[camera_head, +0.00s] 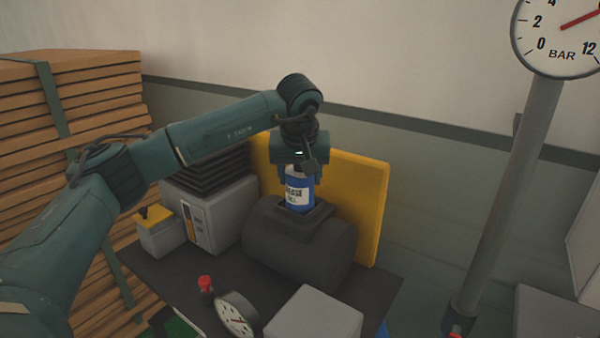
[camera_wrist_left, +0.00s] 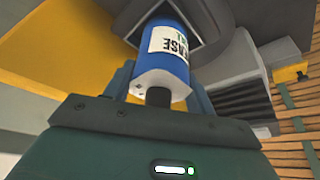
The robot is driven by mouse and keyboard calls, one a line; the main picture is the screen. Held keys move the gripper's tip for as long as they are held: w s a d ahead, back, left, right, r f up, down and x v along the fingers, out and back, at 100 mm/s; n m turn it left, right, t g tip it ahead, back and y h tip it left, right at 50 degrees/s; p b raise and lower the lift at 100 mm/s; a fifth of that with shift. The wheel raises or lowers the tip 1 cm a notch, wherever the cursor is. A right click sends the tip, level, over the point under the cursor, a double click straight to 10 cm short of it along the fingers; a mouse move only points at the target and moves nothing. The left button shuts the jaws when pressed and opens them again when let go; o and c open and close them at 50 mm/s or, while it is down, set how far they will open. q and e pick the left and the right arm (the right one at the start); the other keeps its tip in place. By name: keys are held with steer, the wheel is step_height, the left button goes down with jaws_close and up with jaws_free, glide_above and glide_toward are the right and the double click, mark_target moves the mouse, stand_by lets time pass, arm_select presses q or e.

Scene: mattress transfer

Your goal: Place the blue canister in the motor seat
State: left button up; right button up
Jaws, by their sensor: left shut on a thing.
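The blue canister (camera_head: 298,191) has a white label and stands roughly upright, and it also shows in the wrist view (camera_wrist_left: 167,70). My left gripper (camera_head: 297,172) is above it, shut on its upper part. The canister's lower end is at the square motor seat (camera_head: 318,213) on top of the dark grey motor (camera_head: 300,248). In the wrist view its far end lies against the dark opening of the seat (camera_wrist_left: 187,22). I cannot tell whether it rests on the seat floor. My right gripper is not in view.
A yellow panel (camera_head: 368,205) stands behind the motor. A grey box with dark ribs (camera_head: 213,213) and a small yellow-topped box (camera_head: 158,234) stand left. A small gauge (camera_head: 236,315), a red knob (camera_head: 206,284) and a light box (camera_head: 315,315) are in front. Stacked planks (camera_head: 60,100) fill the left.

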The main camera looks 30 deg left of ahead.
arm_select(q)
steer(key=o, duration=1.2)
steer(key=b+v, duration=0.1)
steer(key=v, duration=1.1)
